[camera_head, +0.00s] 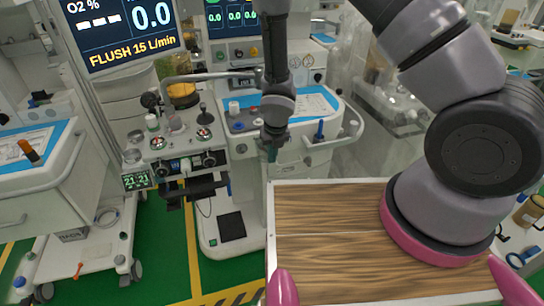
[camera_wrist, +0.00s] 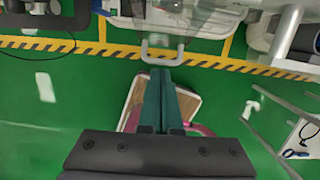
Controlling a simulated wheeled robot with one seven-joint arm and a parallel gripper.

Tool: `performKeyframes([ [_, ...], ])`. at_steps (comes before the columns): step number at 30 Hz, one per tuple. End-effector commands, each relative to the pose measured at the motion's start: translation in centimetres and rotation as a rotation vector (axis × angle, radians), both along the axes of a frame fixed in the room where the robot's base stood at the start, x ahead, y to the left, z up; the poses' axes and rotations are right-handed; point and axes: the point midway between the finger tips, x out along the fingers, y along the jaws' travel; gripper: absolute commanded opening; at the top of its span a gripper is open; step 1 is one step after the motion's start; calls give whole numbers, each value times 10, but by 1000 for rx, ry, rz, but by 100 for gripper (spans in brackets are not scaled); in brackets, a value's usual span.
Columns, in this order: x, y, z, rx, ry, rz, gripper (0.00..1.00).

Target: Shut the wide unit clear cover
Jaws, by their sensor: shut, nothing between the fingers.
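My gripper (camera_head: 272,152) points down in front of the middle cart in the head view. In the wrist view my gripper's dark green fingers (camera_wrist: 160,76) are together and empty, with their tips just below a pale loop handle (camera_wrist: 162,52). Whether they touch it is unclear. A greyish, partly see-through surface (camera_wrist: 165,22) lies beyond the handle; I cannot tell for sure that it is the clear cover. In the head view the middle cart (camera_head: 290,150) has a blue-edged top, and my arm hides part of its front. No cover there can be clearly made out.
A cart with a blue-edged top (camera_head: 30,165) stands at the left. Transparent shapes (camera_head: 385,100) stand behind my arm at the right. Knobs and gauges (camera_head: 185,145) line the middle machine's left part. Green floor (camera_wrist: 60,100) with a yellow-black stripe (camera_wrist: 100,50) is open around my base.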

Motion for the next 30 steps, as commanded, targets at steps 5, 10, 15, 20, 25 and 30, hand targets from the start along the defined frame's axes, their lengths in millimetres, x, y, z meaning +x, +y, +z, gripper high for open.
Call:
performKeyframes([
  [5, 3, 1, -2, -1, 2, -1, 0],
  [10, 2, 1, -2, -1, 1, 0, 0],
  [15, 1, 1, -5, -2, -6, 1, 0],
  [20, 0, 1, -12, 7, -46, 2, 0],
  [25, 5, 2, -19, 23, -104, 7, 0],
  [30, 15, 4, -39, 28, -102, 1, 0],
])
